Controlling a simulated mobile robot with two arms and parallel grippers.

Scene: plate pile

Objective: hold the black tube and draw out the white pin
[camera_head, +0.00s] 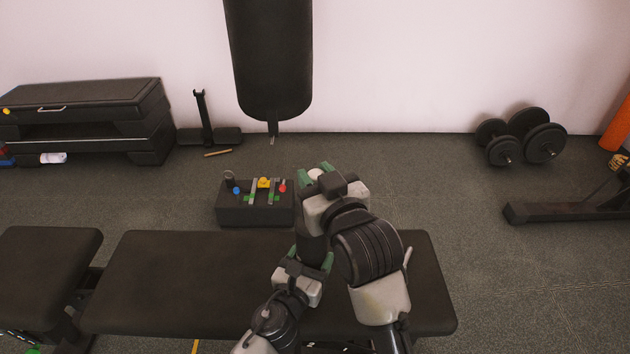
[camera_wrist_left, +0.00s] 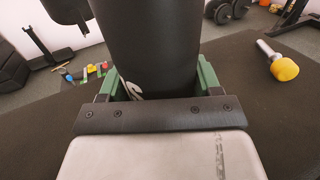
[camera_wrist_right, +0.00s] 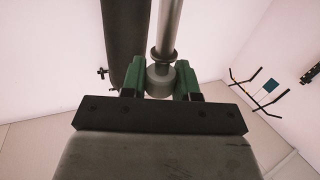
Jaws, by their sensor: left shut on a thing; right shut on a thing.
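The black tube (camera_wrist_left: 150,45) stands between the green fingers of my left gripper (camera_wrist_left: 160,82), which is shut on it. In the head view the left gripper (camera_head: 311,258) holds the tube (camera_head: 311,246) over the bench. My right gripper (camera_head: 316,172) is above it, shut on the white pin (camera_head: 315,175). In the right wrist view the pin's round grey-looking end (camera_wrist_right: 160,82) sits between the green fingers (camera_wrist_right: 161,75). A grey rod runs upward from it. My right gripper and arm cover the gap between pin and tube, so I cannot tell whether they touch.
A black padded bench (camera_head: 180,270) lies below my arms. A yellow-headed tool (camera_wrist_left: 285,68) shows right of the tube. A dark box with coloured parts (camera_head: 255,215) stands behind the bench. A punching bag (camera_head: 268,60) hangs at the back; dumbbells (camera_head: 540,140) stand right.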

